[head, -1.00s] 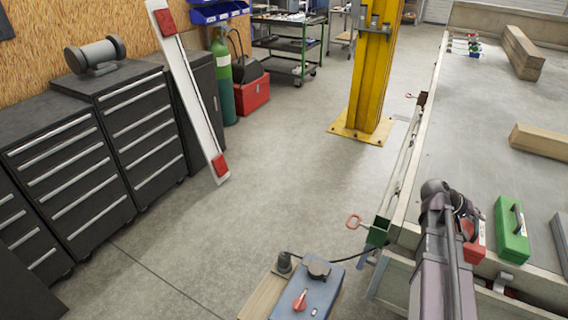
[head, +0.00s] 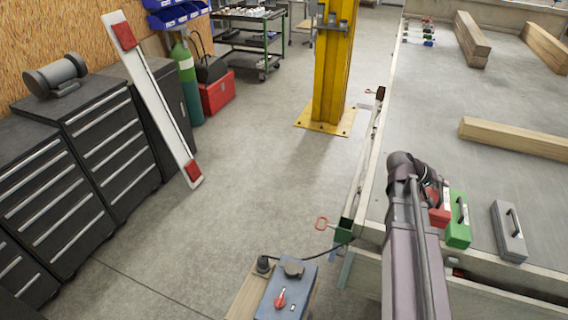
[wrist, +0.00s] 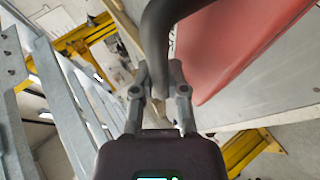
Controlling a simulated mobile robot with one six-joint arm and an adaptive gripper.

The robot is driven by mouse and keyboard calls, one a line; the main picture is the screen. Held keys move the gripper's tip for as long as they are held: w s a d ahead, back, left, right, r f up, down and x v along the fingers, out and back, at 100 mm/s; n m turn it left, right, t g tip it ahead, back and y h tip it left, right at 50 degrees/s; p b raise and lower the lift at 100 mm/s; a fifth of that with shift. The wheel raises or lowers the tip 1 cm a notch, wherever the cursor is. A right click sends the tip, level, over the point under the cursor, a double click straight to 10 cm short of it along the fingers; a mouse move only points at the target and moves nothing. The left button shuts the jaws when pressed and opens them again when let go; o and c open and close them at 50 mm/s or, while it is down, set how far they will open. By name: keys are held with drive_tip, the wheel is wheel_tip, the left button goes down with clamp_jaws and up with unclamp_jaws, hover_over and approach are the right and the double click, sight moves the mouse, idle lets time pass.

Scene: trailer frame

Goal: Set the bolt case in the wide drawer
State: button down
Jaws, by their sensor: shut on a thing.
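A red case (head: 439,214) stands on the grey deck, close to the left side of a green case (head: 458,222). A grey case (head: 509,233) lies farther right. No label shows which one is the bolt case. In the wrist view, my gripper (wrist: 160,88) is shut on the dark curved handle (wrist: 158,40) of the red case (wrist: 225,45). In the head view my arm hides the gripper and part of the red case. Wide drawers with pale handles line the black cabinets (head: 98,128) on the left; they look shut.
The deck's near edge has a gap (head: 495,283) below it. A blue control box (head: 288,290) with a red knob and cable stands at the bottom. A yellow column (head: 335,75) rises behind. Timber beams (head: 515,138) lie on the deck. The floor (head: 240,190) between is clear.

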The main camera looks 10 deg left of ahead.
wheel_tip(320, 180, up, 18)
drive_tip(key=p, duration=1.7)
drive_tip(key=shift+r, duration=0.2)
